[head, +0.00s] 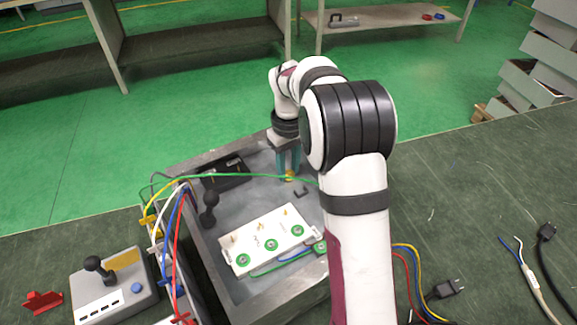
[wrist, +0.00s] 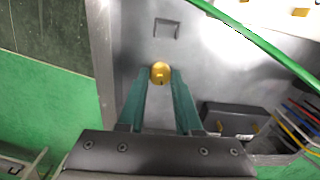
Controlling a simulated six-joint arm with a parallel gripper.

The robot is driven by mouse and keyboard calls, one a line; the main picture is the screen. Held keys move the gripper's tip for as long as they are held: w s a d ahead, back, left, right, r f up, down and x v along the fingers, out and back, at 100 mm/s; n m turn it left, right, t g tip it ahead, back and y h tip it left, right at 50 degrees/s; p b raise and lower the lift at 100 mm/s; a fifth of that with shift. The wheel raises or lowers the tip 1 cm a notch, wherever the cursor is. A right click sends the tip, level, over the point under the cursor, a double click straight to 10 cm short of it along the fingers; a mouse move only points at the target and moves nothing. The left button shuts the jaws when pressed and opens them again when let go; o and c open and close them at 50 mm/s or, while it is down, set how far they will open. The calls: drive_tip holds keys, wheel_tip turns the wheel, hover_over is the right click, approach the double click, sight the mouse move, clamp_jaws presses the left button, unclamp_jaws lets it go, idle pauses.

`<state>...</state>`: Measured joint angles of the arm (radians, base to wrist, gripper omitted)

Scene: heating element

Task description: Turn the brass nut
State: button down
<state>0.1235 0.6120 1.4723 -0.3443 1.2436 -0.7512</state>
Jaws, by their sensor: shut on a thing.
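The brass nut (wrist: 161,73) is a small round golden piece between my fingertips in the wrist view. My gripper (wrist: 160,80) has two teal fingers that close on the nut from both sides. In the head view my gripper (head: 289,176) points down into the grey metal box, with the brass nut (head: 289,178) at its tips, partly hidden by the fingers and a green wire. I cannot tell whether the nut touches the box floor.
The grey box (head: 185,165) holds a white block (head: 268,238) with green-ringed terminals and a black block (head: 226,174). A green wire (head: 245,176) crosses close to my fingers. A joystick box (head: 112,287) stands at left; a plug (head: 446,289) lies at right.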

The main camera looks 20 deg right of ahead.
sight(288, 172)
drive_tip(key=c, duration=0.6)
unclamp_jaws()
wheel_tip(288, 172, up, 16)
drive_tip(key=shift+f, duration=0.1)
